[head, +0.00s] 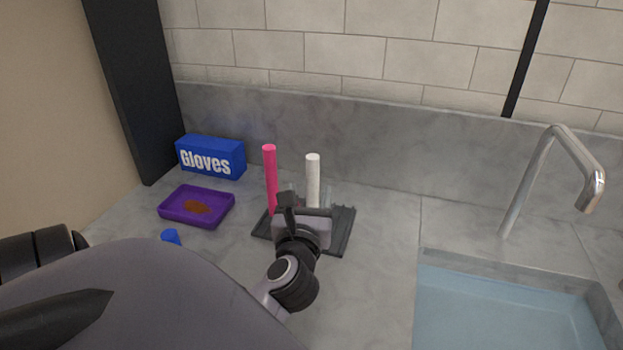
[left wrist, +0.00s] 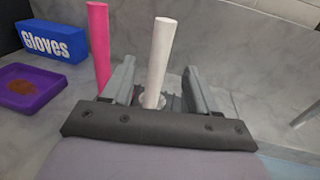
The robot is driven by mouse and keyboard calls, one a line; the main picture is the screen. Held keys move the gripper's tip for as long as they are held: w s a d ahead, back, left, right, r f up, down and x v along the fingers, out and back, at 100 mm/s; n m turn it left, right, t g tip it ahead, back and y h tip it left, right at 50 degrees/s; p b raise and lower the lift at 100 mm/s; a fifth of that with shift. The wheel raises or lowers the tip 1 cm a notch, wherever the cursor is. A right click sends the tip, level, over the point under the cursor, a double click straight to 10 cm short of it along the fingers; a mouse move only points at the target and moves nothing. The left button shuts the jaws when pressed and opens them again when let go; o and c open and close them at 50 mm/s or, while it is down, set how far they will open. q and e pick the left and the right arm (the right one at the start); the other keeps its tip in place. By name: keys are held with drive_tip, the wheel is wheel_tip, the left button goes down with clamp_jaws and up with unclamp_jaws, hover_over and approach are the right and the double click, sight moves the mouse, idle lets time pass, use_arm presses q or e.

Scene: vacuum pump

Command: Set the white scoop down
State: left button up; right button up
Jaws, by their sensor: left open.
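The white scoop (head: 312,178) stands upright as a white rod on the dark rack (head: 343,232) on the counter. It also shows in the left wrist view (left wrist: 160,55), leaning slightly, its lower end in a clear holder. My left gripper (head: 291,205) is at the rack, in front of the scoop. In the left wrist view its two fingers (left wrist: 158,90) are apart on either side of the scoop's lower part, with gaps to both. A pink rod (head: 269,175) stands to the left of the scoop, outside the fingers. My right gripper is not seen.
A purple tray (head: 170,212) with brown powder lies at the left, before a blue Gloves box (head: 211,156). A small blue object (head: 171,237) is partly hidden by my arm. A sink (head: 500,312) and tap (head: 520,190) are at the right. Counter between rack and sink is clear.

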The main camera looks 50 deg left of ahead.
use_arm(q)
drive_tip(key=shift+v, duration=2.3)
